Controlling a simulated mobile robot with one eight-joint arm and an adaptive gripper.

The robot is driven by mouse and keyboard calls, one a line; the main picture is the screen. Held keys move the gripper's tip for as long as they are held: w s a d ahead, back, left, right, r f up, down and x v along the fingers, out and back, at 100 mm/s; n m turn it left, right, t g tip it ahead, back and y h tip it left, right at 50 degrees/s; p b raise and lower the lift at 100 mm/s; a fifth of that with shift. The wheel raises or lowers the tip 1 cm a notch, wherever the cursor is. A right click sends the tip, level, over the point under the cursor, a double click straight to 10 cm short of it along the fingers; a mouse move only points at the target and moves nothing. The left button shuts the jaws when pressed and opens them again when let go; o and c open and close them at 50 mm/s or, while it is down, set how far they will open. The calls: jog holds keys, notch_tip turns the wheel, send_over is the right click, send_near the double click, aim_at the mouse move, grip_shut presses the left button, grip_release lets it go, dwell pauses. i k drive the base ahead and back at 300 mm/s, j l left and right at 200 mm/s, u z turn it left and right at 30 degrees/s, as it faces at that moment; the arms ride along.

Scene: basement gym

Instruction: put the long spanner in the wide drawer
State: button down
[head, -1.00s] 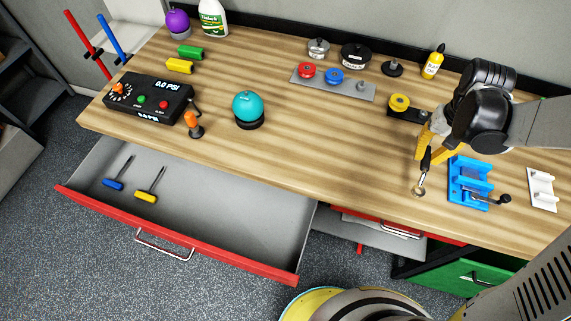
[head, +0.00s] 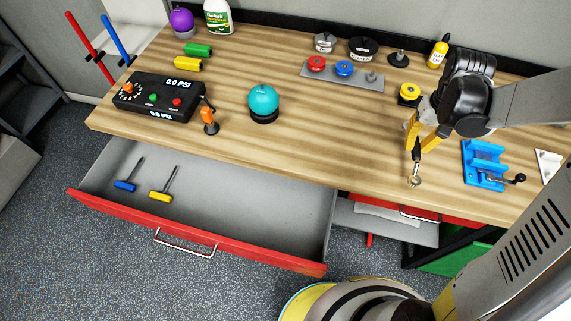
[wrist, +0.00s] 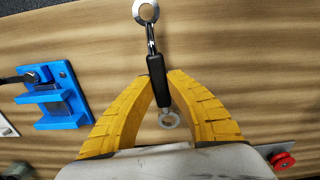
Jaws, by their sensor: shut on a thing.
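My gripper (head: 415,141) has yellow fingers shut on the long spanner (head: 415,181). The spanner has a black grip in its middle and a shiny ring at each end. In the wrist view the fingertips (wrist: 160,84) close on the black grip of the spanner (wrist: 147,12). In the head view it hangs over the right part of the workbench, one ring downward; its exact height is unclear. The wide drawer (head: 290,185) with a red front is pulled open at the left, below the bench top. It holds a blue-handled and a yellow-handled T-shaped tool at its left end, and its right part is bare.
A blue vise (head: 484,165) stands right of my gripper. A teal ball (head: 263,101) on a black base and an orange-topped clamp (head: 209,118) stand above the drawer. A narrower, partly open red drawer (head: 390,212) is beside the wide one. The bench front is mostly clear.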

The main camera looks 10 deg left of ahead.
aim_at(212, 194)
jog(key=j+u, duration=0.4)
jog(key=j, duration=0.4)
jog(key=j+u, duration=0.35)
jog(key=j, duration=0.5)
jog(key=k+j+u, duration=0.15)
jog(key=j+u, duration=0.2)
jog(key=i+z, duration=0.15)
